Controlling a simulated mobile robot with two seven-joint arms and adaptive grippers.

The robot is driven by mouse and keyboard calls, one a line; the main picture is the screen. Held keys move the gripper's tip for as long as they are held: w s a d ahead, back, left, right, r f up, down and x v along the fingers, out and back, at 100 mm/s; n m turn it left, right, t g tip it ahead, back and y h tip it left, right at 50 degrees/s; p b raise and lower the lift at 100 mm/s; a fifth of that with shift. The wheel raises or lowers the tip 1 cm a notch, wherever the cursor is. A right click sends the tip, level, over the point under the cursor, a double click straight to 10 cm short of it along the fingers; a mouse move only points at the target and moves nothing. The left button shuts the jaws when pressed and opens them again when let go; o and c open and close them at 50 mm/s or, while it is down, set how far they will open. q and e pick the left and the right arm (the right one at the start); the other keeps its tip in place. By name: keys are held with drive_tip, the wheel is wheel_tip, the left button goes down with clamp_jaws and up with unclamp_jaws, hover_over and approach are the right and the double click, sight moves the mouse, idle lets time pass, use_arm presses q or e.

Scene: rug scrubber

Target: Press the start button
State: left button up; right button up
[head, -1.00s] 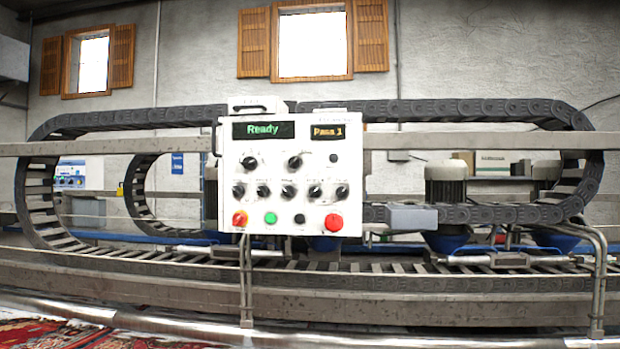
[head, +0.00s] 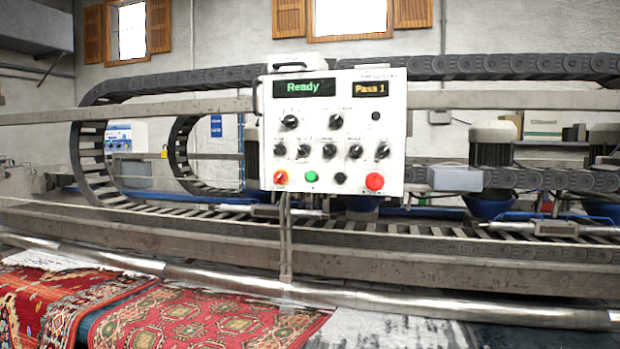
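The white control panel (head: 333,132) stands on a post in the middle of the head view. Its left display (head: 304,88) reads "Ready" in green and its right display (head: 371,88) reads "Pass 1". A green button (head: 311,176) is in the bottom row, between a red-and-orange switch (head: 281,178) and a black button (head: 340,178). A larger red button (head: 375,181) is at the bottom right. Several black knobs fill the rows above. Neither of my grippers is in view.
A long metal rail machine with a dark cable chain (head: 90,150) runs behind the panel. A metal roller bar (head: 240,286) crosses in front. Patterned red rugs (head: 190,318) and a grey-white rug (head: 390,328) lie below it.

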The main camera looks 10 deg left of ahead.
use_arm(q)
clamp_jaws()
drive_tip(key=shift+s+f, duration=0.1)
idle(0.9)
